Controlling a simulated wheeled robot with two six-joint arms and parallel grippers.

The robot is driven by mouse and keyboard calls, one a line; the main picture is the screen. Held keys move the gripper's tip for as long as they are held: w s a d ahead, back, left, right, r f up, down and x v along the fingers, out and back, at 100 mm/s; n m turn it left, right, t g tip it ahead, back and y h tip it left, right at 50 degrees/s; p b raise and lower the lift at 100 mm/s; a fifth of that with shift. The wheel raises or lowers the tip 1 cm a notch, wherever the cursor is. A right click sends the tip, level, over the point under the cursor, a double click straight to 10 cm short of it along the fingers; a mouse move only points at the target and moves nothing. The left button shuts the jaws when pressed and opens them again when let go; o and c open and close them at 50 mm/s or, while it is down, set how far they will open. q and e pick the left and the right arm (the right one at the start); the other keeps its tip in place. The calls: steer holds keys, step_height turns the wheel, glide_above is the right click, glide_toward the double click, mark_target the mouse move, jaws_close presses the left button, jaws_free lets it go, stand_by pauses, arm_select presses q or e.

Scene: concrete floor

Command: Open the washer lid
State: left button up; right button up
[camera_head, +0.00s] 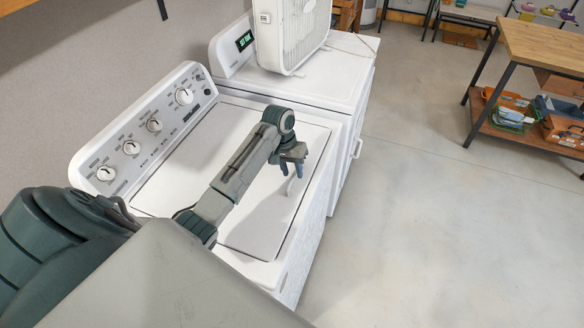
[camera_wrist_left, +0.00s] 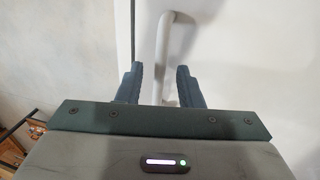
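The white washer (camera_head: 262,268) stands in front of me with its dial panel along the back left. Its lid (camera_head: 258,222) lies flat and closed on top. A thin white curved handle (camera_head: 292,184) stands on the lid near its front right edge. My left gripper (camera_head: 292,171) points down over the lid at this handle. In the left wrist view, the two dark fingers (camera_wrist_left: 160,86) are apart, with the handle (camera_wrist_left: 163,45) showing in the gap between them. Neither finger clearly touches it. My right gripper is out of view.
A white dryer (camera_head: 325,75) with a box fan (camera_head: 291,35) on it stands behind the washer. A wooden-topped workbench (camera_head: 545,45) with bins on its shelf is at the right. The concrete floor (camera_head: 430,240) right of the washer is clear.

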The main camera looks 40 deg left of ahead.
arm_select(q)
steer(key=shift+f, duration=0.25)
jaws_close()
steer(key=shift+r, duration=0.15)
